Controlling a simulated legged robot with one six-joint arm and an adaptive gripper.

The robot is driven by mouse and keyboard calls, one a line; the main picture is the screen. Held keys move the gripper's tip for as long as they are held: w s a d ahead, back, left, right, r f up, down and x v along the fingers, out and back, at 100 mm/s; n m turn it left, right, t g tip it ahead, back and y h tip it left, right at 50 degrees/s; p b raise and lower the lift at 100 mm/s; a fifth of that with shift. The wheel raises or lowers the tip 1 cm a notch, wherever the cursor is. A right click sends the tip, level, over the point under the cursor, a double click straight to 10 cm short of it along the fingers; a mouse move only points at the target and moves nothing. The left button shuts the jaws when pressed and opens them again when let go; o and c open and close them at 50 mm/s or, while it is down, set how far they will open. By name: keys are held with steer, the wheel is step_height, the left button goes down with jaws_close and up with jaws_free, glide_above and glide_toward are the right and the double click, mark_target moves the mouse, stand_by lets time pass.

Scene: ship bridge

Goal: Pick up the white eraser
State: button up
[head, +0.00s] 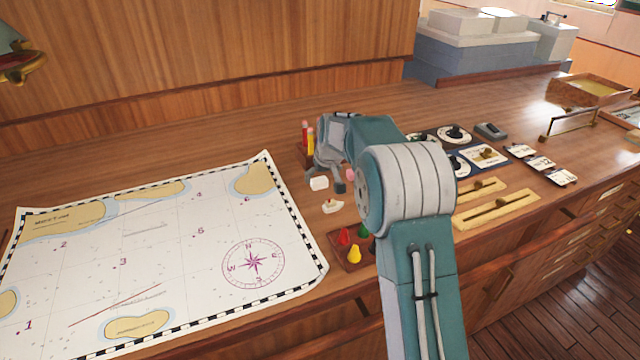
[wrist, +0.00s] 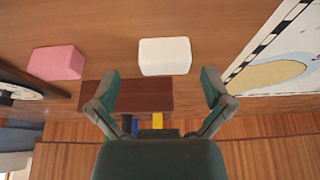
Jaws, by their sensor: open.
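The white eraser (head: 319,183) lies on the wooden counter, just right of the chart's upper right corner in the head view. In the wrist view the white eraser (wrist: 165,56) is a rounded white block, ahead of the fingertips and between their lines. My gripper (wrist: 160,86) is open and empty, with its two fingers spread wide. In the head view my gripper (head: 334,180) hangs over the counter close beside the eraser. I cannot tell its exact height above the counter.
A pink eraser (wrist: 57,62) lies left of the white one in the wrist view. A dark red pencil holder (wrist: 150,96) is between the fingers. The chart (head: 180,250) covers the left counter. A tray of coloured pieces (head: 343,250) and a small pale object (head: 332,206) are nearby.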

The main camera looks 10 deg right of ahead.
steer(key=shift+x, duration=0.85)
steer(key=shift+a, duration=0.4)
steer(key=c, duration=0.8)
steer(key=shift+c, duration=1.2)
